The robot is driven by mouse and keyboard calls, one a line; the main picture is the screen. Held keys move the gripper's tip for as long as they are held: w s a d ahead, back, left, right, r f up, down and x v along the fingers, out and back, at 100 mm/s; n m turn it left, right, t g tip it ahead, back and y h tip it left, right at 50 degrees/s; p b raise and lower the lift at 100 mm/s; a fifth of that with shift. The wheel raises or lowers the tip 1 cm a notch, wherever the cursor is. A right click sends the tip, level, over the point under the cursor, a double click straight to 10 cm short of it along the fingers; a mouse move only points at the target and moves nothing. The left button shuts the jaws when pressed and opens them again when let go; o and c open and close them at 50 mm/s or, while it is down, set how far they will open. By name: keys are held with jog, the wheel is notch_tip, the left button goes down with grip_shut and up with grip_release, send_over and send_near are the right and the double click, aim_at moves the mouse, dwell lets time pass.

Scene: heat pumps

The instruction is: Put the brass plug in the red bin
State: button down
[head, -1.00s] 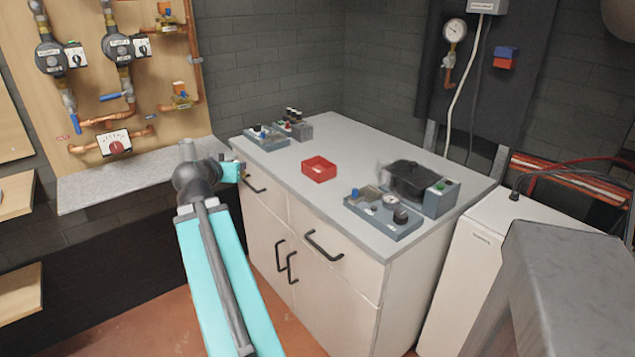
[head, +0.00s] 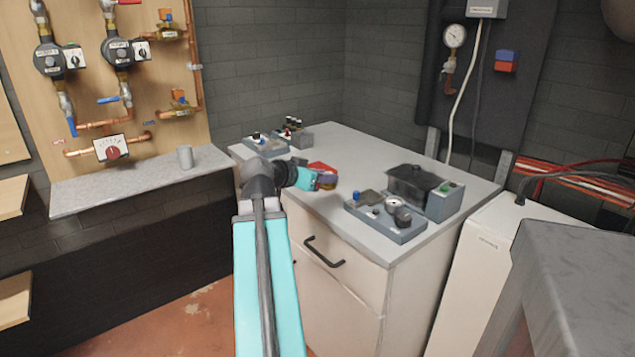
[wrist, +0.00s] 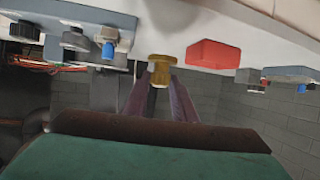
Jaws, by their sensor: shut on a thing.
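The brass plug (wrist: 160,72) is a short flanged piece between the tips of my gripper (wrist: 160,88) in the wrist view, and the gripper is shut on it. In the head view my gripper (head: 326,181) is in front of the red bin (head: 321,167) and hides much of it. The red bin also shows in the wrist view (wrist: 213,54), just right of the plug and apart from it in the picture. The plug is too small to make out clearly in the head view.
The bin stands on a grey countertop (head: 345,143). A grey panel with knobs and a gauge (head: 388,219) and a dark lidded box (head: 412,185) stand to its right. More small fittings (head: 265,145) stand at the back left. A grey cup (head: 185,157) is on the ledge.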

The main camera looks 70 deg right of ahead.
aim_at(315, 167)
jog(key=shift+w+d+r+p, duration=0.1)
jog(key=shift+d+r+p, duration=0.1)
jog(key=shift+p, duration=0.65)
jog(key=p, duration=0.2)
jog(key=d+p, duration=0.1)
jog(key=p, duration=0.2)
jog(key=shift+w, duration=0.25)
jog(key=d+p, duration=0.1)
jog(key=p, duration=0.7)
jog(key=shift+w+f, duration=0.15)
jog(key=shift+w, duration=0.2)
jog(key=shift+w+d+f+p, duration=0.25)
jog(key=shift+w+d+p, duration=0.3)
jog(key=shift+w+d, duration=0.85)
jog(key=shift+w+d+f+p, duration=0.25)
jog(key=shift+w+d+p, duration=0.35)
jog(key=shift+d, duration=1.6)
jog(key=shift+w+d+f+p, duration=0.25)
jog(key=shift+w+d+p, duration=0.25)
jog(key=shift+w+d, duration=0.9)
jog(key=shift+s+d, duration=0.4)
jog(key=shift+d, duration=0.05)
jog(key=shift+w+d, duration=0.2)
jog(key=shift+d, duration=0.1)
jog(key=shift+f+p, duration=0.9)
jog(key=shift+f, duration=0.9)
jog(key=shift+f+b, duration=0.15)
jog(key=shift+b, duration=0.15)
